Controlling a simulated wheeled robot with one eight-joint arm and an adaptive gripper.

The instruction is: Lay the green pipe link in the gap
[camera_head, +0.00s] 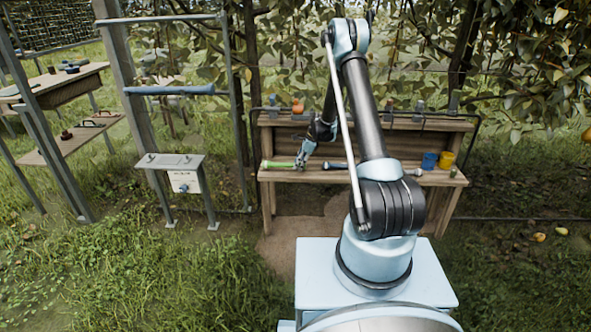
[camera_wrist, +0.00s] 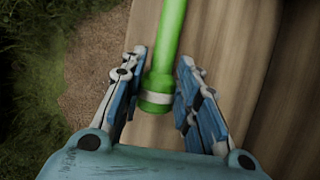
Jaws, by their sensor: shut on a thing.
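The green pipe link (camera_head: 279,164) is at the left end of the wooden bench's front board. In the wrist view the green link (camera_wrist: 171,34) runs upward from a thicker collar end with a pale band. My gripper (camera_head: 300,163) is at the link's right end. In the wrist view my gripper (camera_wrist: 162,58) has one blue finger on each side of the link, and it is shut on it. A dark pipe piece (camera_head: 335,165) lies on the board right of my gripper. My arm hides part of the board, and I cannot make out the gap clearly.
The wooden bench (camera_head: 290,177) also bears a blue cup (camera_head: 429,160) and a yellow cup (camera_head: 445,160) at its right. Several small items stand on its upper shelf. A metal frame with a blue padded bar (camera_head: 170,89) stands left. Leafy branches hang behind the bench.

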